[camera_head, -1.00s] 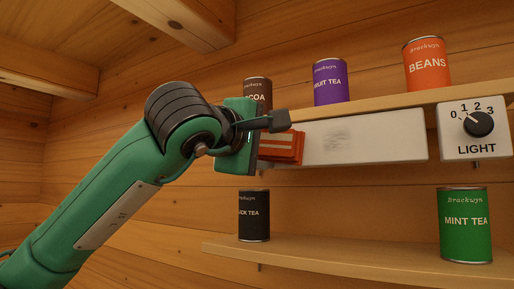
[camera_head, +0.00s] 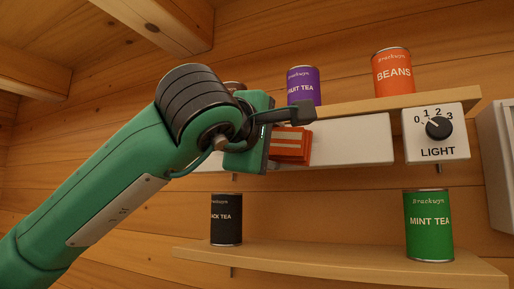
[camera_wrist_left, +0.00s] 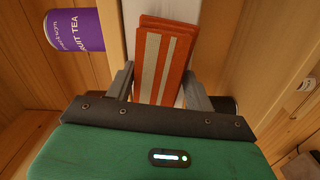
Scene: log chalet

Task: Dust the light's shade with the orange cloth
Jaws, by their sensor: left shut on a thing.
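The light's shade (camera_head: 350,140) is a long white panel along the underside of the upper shelf. The orange cloth (camera_head: 290,145) is a folded pad with pale stripes, in front of the shade's middle; I cannot tell if they touch. My left gripper (camera_head: 290,113) is shut on the cloth. In the left wrist view the cloth (camera_wrist_left: 165,60) sits between both fingers (camera_wrist_left: 158,80), with the white shade (camera_wrist_left: 202,14) behind it. No grey smudge shows on the shade's visible parts; the part behind the cloth and gripper is hidden. My right gripper is not in view.
Fruit tea (camera_head: 303,87) and beans (camera_head: 393,72) tins stand on the upper shelf (camera_head: 400,102); a brown tin is mostly hidden behind my arm. Black tea (camera_head: 226,220) and mint tea (camera_head: 429,226) tins stand on the lower shelf (camera_head: 330,258). The light dial (camera_head: 437,132) is right of the shade.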

